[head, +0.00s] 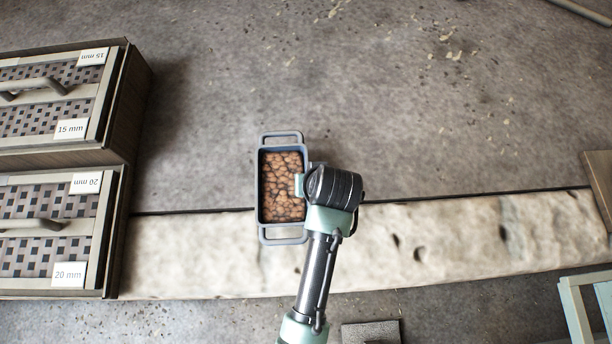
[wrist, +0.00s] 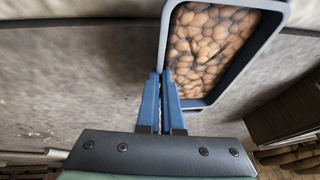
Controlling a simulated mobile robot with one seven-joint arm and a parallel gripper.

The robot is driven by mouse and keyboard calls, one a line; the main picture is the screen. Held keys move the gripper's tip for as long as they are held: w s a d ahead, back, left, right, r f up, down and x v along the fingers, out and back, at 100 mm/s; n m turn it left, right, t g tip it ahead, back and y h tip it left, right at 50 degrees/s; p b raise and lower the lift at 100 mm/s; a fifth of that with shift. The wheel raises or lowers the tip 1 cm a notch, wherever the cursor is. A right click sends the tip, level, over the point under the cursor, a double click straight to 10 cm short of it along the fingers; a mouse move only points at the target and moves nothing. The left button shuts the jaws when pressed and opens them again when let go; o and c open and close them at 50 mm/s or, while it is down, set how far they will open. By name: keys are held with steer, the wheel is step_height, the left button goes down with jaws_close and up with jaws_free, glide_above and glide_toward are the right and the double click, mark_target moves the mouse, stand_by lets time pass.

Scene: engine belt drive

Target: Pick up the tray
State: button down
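The tray (head: 262,209) is a blue-grey rectangular box with a loop handle at each short end, filled with brown rounded lumps. It lies near the middle of the head view, over the edge of a pale stone strip. I cannot tell whether it rests or hangs. My gripper (head: 300,185) is at its right long wall. In the wrist view, my gripper's two blue fingers (wrist: 161,74) are close together, with the wall of the tray (wrist: 208,103) running between their tips. The fingers seem closed on that wall; the contact itself is partly hidden.
Two crates with patterned tops stand at the left, labelled 15 mm (head: 72,128) and 20 mm (head: 70,275). The pale stone strip (head: 450,240) crosses the lower part. A green frame (head: 572,312) stands at the lower right. The grey floor above is open.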

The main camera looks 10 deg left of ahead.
steer(key=shift+f, duration=1.8)
steer(key=c, duration=1.5)
jaws_free()
steer(key=shift+f+b, duration=0.2)
steer(key=shift+b, duration=0.1)
steer(key=o, duration=0.4)
